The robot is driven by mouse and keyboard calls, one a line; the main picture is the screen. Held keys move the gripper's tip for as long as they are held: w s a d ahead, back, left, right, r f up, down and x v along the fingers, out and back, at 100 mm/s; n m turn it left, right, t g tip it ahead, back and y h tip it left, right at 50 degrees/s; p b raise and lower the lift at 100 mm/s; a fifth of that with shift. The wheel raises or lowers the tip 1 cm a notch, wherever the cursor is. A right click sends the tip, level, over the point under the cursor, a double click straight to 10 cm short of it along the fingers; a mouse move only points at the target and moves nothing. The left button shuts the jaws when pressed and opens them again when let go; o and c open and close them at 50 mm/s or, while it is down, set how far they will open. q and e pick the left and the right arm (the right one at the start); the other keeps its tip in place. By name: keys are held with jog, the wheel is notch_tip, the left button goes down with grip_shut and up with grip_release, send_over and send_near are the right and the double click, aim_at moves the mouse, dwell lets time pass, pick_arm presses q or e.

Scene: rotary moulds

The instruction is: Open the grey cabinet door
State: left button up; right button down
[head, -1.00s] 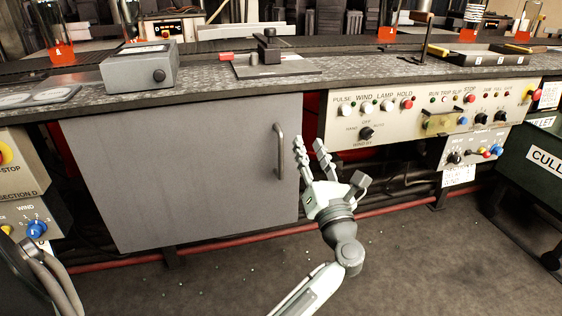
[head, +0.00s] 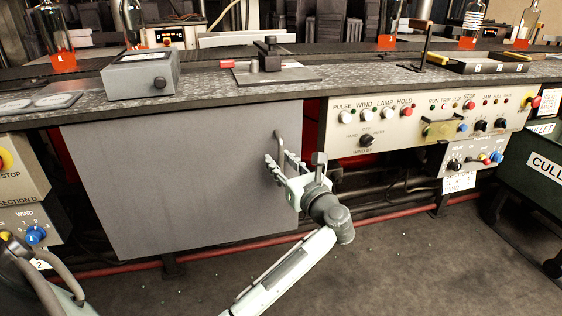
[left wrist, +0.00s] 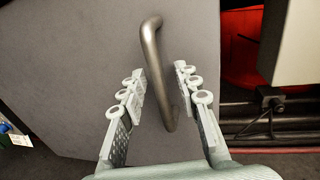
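The grey cabinet door (head: 165,175) hangs under the worktop and looks shut. Its vertical bar handle (head: 278,143) is near the door's right edge, partly hidden behind my fingers. My left gripper (head: 280,163) is at the handle, fingers pointing at the door. In the left wrist view, the handle (left wrist: 153,50) runs between the two open fingers of the gripper (left wrist: 160,71), with a visible gap on the left finger's side. The right finger is close to the handle's lower part; I cannot tell whether it touches. My right gripper is not in view.
The worktop (head: 225,92) overhangs the door. Right of it are a control panel (head: 400,128), a smaller panel (head: 470,158) and a dark green bin (head: 515,185). A red pipe (head: 390,217) runs low behind. The floor (head: 400,275) in front is clear.

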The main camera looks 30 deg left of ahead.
pick_arm(q)
grip_shut()
dwell(0.5)
